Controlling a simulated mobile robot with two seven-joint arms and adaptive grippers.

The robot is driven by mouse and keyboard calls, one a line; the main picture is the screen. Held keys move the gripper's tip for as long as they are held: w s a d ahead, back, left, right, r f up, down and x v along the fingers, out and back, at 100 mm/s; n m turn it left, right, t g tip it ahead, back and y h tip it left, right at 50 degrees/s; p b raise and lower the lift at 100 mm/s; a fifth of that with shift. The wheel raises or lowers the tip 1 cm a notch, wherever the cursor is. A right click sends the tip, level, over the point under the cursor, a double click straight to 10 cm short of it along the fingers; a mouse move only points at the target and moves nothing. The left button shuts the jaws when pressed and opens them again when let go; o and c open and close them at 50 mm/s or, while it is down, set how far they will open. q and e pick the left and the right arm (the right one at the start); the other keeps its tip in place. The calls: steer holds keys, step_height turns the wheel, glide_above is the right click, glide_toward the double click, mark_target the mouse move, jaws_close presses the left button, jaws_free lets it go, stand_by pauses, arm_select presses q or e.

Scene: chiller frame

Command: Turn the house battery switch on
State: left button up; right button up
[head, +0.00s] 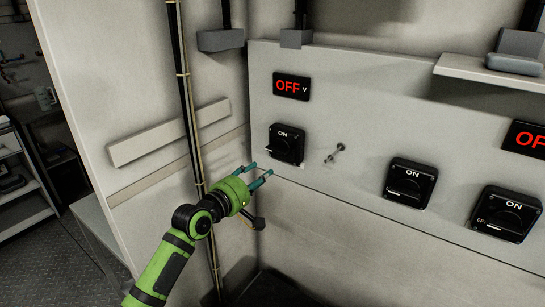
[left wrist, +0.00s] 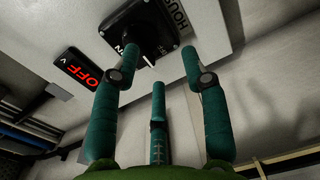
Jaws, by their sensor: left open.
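The house battery switch (head: 287,144) is a black square rotary switch marked ON, at the left end of the grey panel (head: 340,110). A display (head: 291,87) above it reads OFF in red. In the left wrist view the switch (left wrist: 148,30) is at the top, beside lettering that starts HOUS, cut off by the edge. Its knob has a white pointer mark. My left gripper (head: 259,174) is just below and left of the switch in the head view, with its teal fingers spread and nothing between them. In the left wrist view its fingertips (left wrist: 158,66) point toward the switch.
Two more black switches (head: 411,183) (head: 508,213) sit to the right on the panel. A small metal fitting (head: 334,153) sticks out right of the house switch. A vertical cable run (head: 187,100) and a ledge (head: 170,132) are on the left wall. A shelf (head: 490,72) juts out at upper right.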

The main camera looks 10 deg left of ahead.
mark_target(275, 151)
arm_select(q)
steer(key=shift+n+t, duration=0.3)
steer(key=shift+n, duration=0.1)
steer(key=shift+w+d+r+p, duration=0.2)
steer(key=shift+w+d+r, duration=0.3)
steer(key=shift+w, duration=0.7)
steer(key=shift+w+d+r+p, duration=0.15)
steer(key=shift+w+d+r, duration=0.4)
steer(key=shift+w, duration=0.65)
steer(key=shift+w+d+r+p, duration=0.25)
steer(key=shift+w+r, duration=0.4)
steer(key=shift+w, duration=0.55)
jaws_close()
